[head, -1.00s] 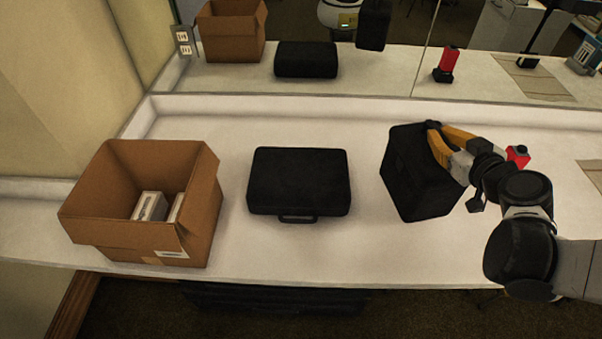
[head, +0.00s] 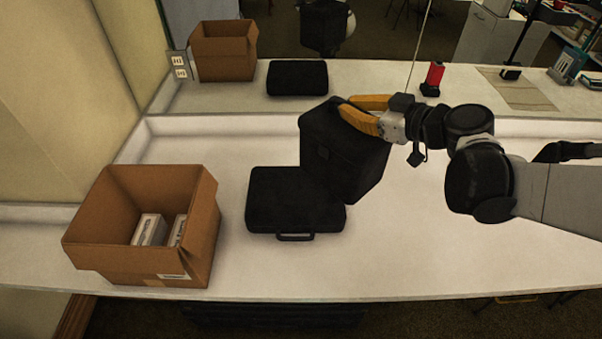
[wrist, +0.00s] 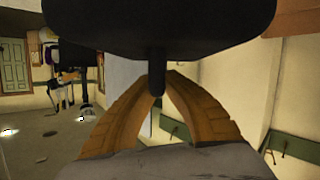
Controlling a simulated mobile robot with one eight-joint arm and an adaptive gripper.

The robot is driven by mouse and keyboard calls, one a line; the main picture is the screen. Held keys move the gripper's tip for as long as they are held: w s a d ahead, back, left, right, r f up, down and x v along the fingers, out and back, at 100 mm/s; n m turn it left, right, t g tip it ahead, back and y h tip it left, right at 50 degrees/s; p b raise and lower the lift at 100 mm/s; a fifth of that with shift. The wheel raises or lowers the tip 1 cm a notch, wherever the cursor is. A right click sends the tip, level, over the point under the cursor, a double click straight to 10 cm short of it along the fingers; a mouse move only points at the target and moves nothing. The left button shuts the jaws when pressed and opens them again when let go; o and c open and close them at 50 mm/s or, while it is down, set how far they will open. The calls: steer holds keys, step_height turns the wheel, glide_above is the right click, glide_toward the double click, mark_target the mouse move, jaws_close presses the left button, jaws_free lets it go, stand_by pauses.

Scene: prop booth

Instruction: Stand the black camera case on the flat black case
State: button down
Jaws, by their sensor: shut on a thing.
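The black camera case (head: 343,158) hangs from my gripper (head: 352,110) in the head view, tilted. My gripper's orange fingers are shut on its top. The flat black case (head: 288,203) lies on the white counter, its handle toward the front edge. The camera case covers the flat case's back right part in this view. The mirror shows the held case well above the flat one, so they look apart.
An open cardboard box (head: 150,230) with small white boxes inside stands left of the flat case. A mirror (head: 390,70) runs along the counter's back. The counter (head: 420,240) is clear to the right of the flat case.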

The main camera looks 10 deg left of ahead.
steer(key=shift+a+r, duration=0.2)
steer(key=shift+a, duration=0.25)
steer(key=a+f+b, duration=0.1)
steer(key=a+f, duration=0.1)
steer(key=a, duration=0.1)
steer(key=a+f+b, duration=0.1)
steer(key=a+f, duration=0.1)
steer(key=a, duration=0.2)
steer(key=a+f+b, duration=0.1)
steer(key=a+f, duration=0.2)
steer(key=a, duration=0.1)
steer(key=shift+s+a+b, duration=0.25)
steer(key=shift+b, duration=0.15)
step_height(320, 180, down, 4)
steer(key=shift+r+b, duration=0.1)
steer(key=shift+b, duration=0.8)
steer(key=c, duration=1.6)
jaws_free()
